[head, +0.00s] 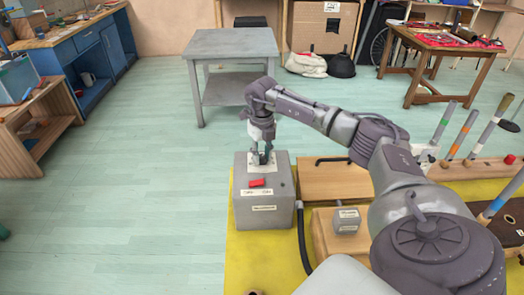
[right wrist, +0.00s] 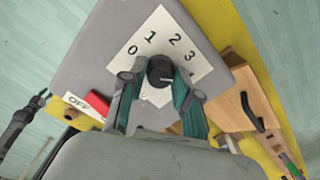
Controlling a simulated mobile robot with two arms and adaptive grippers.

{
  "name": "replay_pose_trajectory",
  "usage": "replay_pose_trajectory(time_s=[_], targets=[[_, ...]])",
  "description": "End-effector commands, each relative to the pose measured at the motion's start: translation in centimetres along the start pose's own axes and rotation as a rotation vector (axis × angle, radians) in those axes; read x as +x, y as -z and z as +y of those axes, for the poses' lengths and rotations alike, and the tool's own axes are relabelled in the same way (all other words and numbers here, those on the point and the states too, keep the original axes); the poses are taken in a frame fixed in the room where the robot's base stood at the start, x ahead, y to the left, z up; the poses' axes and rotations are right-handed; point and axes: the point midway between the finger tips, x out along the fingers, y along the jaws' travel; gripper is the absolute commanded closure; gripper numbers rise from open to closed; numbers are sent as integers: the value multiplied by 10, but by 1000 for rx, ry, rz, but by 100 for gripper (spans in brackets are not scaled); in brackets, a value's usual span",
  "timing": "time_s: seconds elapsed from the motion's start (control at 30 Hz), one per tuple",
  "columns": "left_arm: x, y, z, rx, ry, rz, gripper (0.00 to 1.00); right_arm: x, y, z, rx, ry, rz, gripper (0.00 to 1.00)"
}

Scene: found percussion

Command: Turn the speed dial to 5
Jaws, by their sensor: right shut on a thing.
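The speed dial (right wrist: 160,71) is a round black knob on a white number plate (right wrist: 160,36) on top of a grey box (head: 264,213). The plate shows 0, 1, 2 and 3 in the right wrist view; any higher numbers are hidden. My right gripper (head: 262,160) reaches down over the plate. It also shows in the right wrist view (right wrist: 160,80), with its two fingers closed on opposite sides of the dial. I cannot make out where the dial points. My left gripper is not in the head view.
A red switch (head: 256,183) sits on the box in front of the dial, with an OFF label beside it. A grey table (head: 232,42) stands behind. Floor to the left is clear.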

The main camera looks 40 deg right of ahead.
Motion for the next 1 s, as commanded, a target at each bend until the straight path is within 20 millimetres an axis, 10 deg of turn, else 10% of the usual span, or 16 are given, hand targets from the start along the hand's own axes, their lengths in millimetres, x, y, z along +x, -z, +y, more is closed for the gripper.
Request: replay_pose_trajectory(time_s=[1.0], targets=[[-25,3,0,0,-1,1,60,-2,-1,0,810,-2,-3,100]])
